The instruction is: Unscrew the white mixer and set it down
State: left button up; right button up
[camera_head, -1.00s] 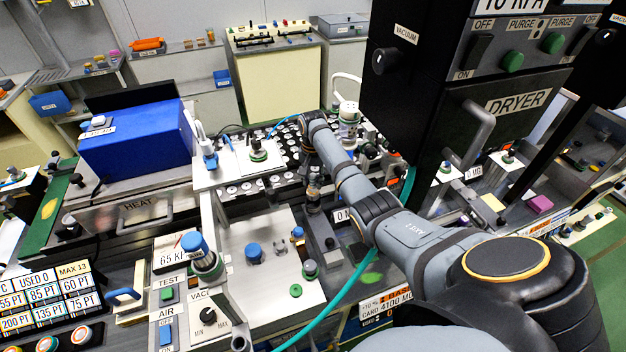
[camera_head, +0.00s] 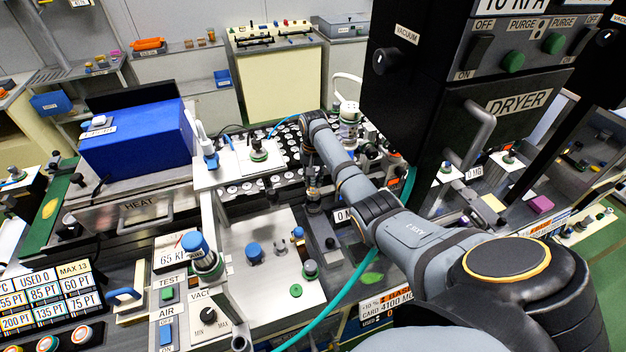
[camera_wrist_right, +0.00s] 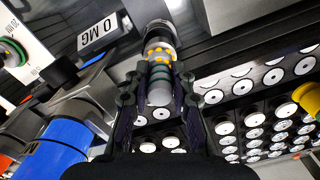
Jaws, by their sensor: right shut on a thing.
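My right gripper (camera_head: 314,192) points down over the dark fixture at the middle of the bench. In the right wrist view its two dark fingers (camera_wrist_right: 158,84) are closed on the pale grey-white cylindrical mixer (camera_wrist_right: 159,94). The mixer has yellow spots and lines up with a dark ringed seat beyond the fingertips. I cannot tell whether the mixer is still threaded there. In the head view the mixer is too small and covered to make out clearly. My left gripper is not in view.
A scale display reading 0 MG (camera_wrist_right: 100,34) sits beside the fixture. Rows of round white-and-black parts (camera_wrist_right: 262,118) lie close by. The black dryer cabinet (camera_head: 430,110) stands right of my arm. A white plate (camera_head: 262,295) with knobs lies to the left, and a teal hose (camera_head: 340,300) crosses in front.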

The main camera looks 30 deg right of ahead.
jog(key=n, duration=0.6)
jog(key=shift+n, duration=0.3)
jog(key=o, duration=0.6)
jog(key=m, duration=0.6)
jog(key=shift+m, duration=0.4)
jog(key=m, duration=0.5)
jog(key=c, duration=0.6)
jog(key=n, duration=0.5)
jog(key=shift+n, duration=0.3)
jog(key=shift+r, duration=2.3)
